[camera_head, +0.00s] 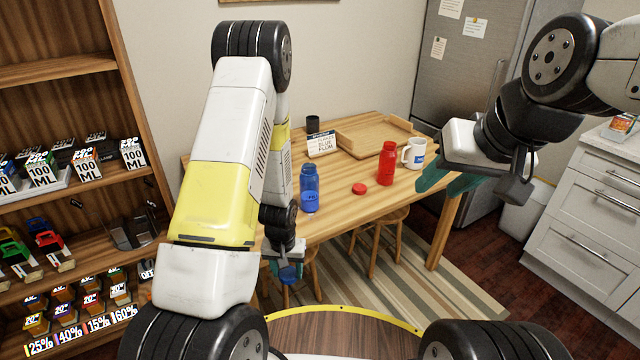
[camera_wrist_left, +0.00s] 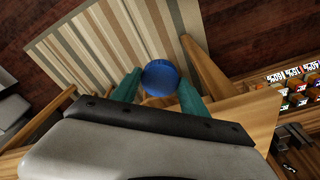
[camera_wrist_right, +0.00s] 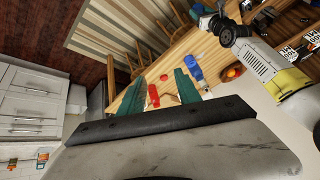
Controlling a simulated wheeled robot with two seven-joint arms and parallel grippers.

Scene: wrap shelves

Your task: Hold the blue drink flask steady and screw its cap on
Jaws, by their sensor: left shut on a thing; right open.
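The blue flask (camera_head: 310,192) stands upright on the wooden table near its front edge; it also shows in the right wrist view (camera_wrist_right: 196,74). My left gripper (camera_head: 288,268) is low in front of the table, shut on the round blue cap (camera_wrist_left: 160,78), which sits between its teal fingers. The cap is apart from the flask. My right gripper (camera_head: 442,186) is open and empty, over the right end of the table, away from the blue flask. A red flask (camera_head: 387,164) stands on the table, with a red cap (camera_head: 359,188) lying beside it.
A white mug (camera_head: 414,154), a wooden tray (camera_head: 372,138), a small sign (camera_head: 322,144) and a dark cup (camera_head: 312,124) stand farther back on the table (camera_head: 345,213). Stools are under its front edge. Stocked shelves (camera_head: 80,255) are at left, drawers (camera_head: 585,210) at right.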

